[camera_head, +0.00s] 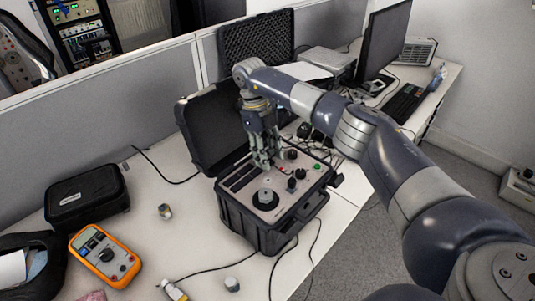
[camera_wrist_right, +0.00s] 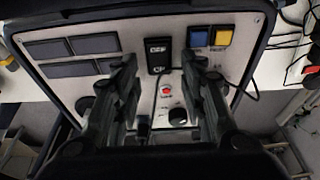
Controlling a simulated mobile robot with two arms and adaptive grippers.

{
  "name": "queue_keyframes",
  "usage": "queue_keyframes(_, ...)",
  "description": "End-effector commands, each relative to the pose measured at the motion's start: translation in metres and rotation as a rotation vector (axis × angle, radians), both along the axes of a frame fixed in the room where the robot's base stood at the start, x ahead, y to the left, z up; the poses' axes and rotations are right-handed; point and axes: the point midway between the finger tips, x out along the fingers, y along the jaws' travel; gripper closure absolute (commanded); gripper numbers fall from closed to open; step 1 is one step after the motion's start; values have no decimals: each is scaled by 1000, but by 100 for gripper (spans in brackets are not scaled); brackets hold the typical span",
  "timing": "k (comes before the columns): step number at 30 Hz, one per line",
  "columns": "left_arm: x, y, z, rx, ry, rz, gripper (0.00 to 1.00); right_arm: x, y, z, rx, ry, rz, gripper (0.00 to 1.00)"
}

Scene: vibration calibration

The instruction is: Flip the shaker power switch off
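The shaker unit (camera_head: 236,218) is a black case with a light grey panel, standing open on the table in the head view. Its panel (camera_wrist_right: 190,30) fills the right wrist view. The black rocker power switch (camera_wrist_right: 158,56), with pale lettering on it, sits on the panel beyond and between my fingertips. A small red light or button (camera_wrist_right: 166,89) lies below it. My right gripper (camera_head: 266,163) points down over the panel's far part; in the right wrist view (camera_wrist_right: 163,72) its fingers are apart with nothing between them. The switch is hidden in the head view. My left gripper is out of view.
Blue (camera_wrist_right: 197,36) and yellow (camera_wrist_right: 221,36) buttons sit right of the switch, and a black knob (camera_wrist_right: 178,116) below it. A cable crosses the panel. An orange multimeter (camera_head: 104,256) and black pouch (camera_head: 87,196) lie at left. A monitor (camera_head: 384,40) stands behind.

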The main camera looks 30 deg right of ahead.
Motion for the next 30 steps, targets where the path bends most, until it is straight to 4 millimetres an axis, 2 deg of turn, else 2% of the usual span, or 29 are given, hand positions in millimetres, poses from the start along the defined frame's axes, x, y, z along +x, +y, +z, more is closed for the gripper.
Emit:
queue_keyframes(14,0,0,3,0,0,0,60,-1,-1,-1,13,-33,0,62)
queue_keyframes(30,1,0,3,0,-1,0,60,-9,-4,-4,87,-243,0,62)
